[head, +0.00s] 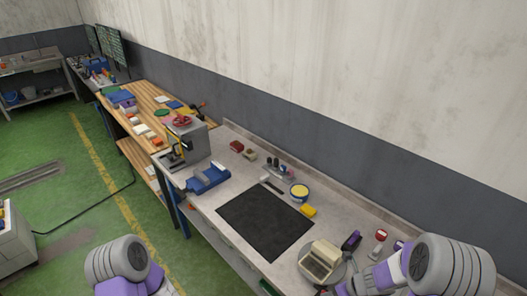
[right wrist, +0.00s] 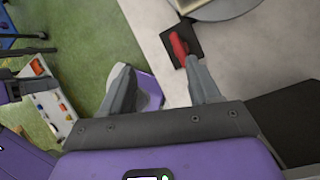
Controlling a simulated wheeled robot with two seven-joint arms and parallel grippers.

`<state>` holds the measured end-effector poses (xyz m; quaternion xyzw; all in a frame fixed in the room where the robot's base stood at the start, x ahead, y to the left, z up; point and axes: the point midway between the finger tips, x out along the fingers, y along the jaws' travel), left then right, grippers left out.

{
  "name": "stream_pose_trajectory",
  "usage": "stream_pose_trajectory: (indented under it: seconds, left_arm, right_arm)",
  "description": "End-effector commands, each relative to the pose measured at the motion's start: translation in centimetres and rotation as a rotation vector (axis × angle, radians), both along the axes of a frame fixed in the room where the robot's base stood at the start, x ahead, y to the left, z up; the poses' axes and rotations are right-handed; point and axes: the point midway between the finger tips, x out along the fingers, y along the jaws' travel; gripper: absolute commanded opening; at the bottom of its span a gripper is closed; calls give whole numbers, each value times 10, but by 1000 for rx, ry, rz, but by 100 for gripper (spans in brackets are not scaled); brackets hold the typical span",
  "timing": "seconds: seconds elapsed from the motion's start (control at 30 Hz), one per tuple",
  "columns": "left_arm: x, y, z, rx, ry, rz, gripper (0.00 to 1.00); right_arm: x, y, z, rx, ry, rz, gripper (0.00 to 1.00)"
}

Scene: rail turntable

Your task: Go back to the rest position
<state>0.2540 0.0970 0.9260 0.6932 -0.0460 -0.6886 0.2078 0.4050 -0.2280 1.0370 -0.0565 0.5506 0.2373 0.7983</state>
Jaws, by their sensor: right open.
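My right gripper (right wrist: 157,75) is open in the right wrist view, with its two grey fingers apart and nothing visible between them. It is over the front edge of the workbench, with green floor showing on the left. In the head view my right arm (head: 385,275) comes in at the bottom right, beside a round grey turntable (head: 338,275) carrying a beige boxy object (head: 319,259). My left arm (head: 120,262) shows at the bottom left; its gripper is out of the frame.
A red-handled item on a black plate (right wrist: 182,45) lies close to the right fingertip.

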Motion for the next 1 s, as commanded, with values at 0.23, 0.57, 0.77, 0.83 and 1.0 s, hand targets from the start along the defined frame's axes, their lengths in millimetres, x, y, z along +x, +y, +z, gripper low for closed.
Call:
stream_pose_trajectory:
  seconds: [0.23,0.57,0.77,0.83,1.0]
  left_arm:
    - [1,0,0,0,-2,0,43]
    - [1,0,0,0,-1,-1,43]
    - [1,0,0,0,-1,0,43]
    - [0,0,0,0,-1,0,43]
    - [0,0,0,0,-1,0,43]
  right_arm:
    - [-11,31,-20,204,185,-461,62]
    - [-44,82,-60,552,660,-1543,62]
    - [-77,105,-84,670,956,-2301,62]
    - [-91,112,-91,685,1038,-2568,62]
    - [-126,125,-106,-545,-942,2612,62]
